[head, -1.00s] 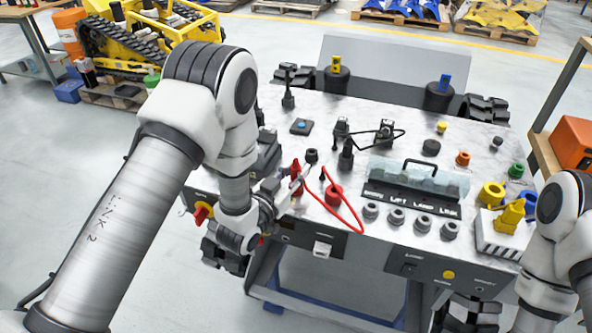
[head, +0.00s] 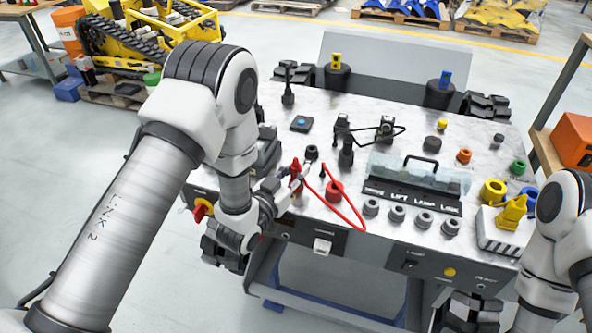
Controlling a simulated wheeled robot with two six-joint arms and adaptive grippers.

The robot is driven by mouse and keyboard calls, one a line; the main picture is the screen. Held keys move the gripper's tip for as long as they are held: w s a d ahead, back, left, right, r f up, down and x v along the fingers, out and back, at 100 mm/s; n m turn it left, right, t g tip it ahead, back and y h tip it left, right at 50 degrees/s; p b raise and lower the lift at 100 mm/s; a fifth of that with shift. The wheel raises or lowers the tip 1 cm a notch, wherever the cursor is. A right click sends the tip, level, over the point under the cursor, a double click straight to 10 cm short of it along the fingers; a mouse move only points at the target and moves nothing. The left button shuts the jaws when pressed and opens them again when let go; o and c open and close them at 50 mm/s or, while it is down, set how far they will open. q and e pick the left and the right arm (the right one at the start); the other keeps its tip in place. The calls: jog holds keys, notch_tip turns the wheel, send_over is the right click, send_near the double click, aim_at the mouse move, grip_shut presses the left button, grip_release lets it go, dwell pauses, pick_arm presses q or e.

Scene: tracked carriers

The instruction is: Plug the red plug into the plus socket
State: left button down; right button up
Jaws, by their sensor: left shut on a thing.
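My left gripper (head: 289,184) reaches over the front left of the carrier's white top. It is shut on the red plug (head: 296,171), which stands roughly upright in it; the fingers partly hide it. I cannot read a plus mark on either, nor tell whether the plug's tip touches anything.
A clear-covered switch panel (head: 415,180) with a black handle stands right of the cable, with several grey knobs in front. A black cabled connector (head: 347,150) stands behind. A yellow clamp-like part (head: 512,212) sits at the front right corner. The top's back middle is fairly clear.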

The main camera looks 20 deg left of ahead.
pick_arm(q)
jog(key=shift+f+b, duration=0.3)
dwell(0.4)
jog(key=c, duration=0.9)
grip_release()
